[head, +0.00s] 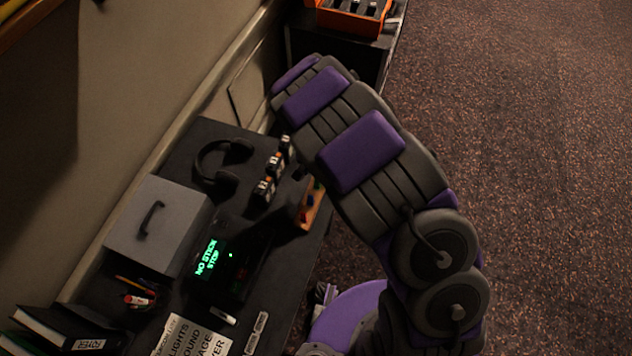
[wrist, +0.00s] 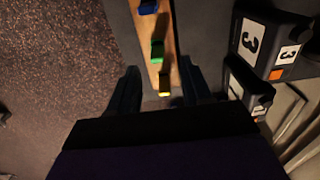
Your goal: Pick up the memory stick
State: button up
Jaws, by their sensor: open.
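A wooden strip (wrist: 157,32) holds small blue (wrist: 148,6), green (wrist: 157,50) and yellow (wrist: 164,86) pieces in a row, which look like memory sticks; I cannot tell which one is meant. The strip also shows in the head view (head: 309,207), partly behind my arm. My gripper (wrist: 159,72) is open, its two dark fingers apart on either side of the strip's near end. The yellow piece lies between the fingers, with no visible contact. In the head view my arm hides the gripper.
Black numbered boxes (wrist: 262,42) stand close to the right finger. On the dark desk are headphones (head: 222,162), a grey box with a handle (head: 160,226), a lit display reading "NO STICK STOP" (head: 208,257), and label strips (head: 190,340). Carpet (head: 520,150) lies open at right.

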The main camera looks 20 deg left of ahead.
aim_at(317, 182)
jog(key=shift+d+f+b, duration=0.15)
jog(key=shift+f+b, duration=0.55)
jog(key=shift+f, duration=2.05)
jog(key=shift+s, duration=0.1)
grip_shut()
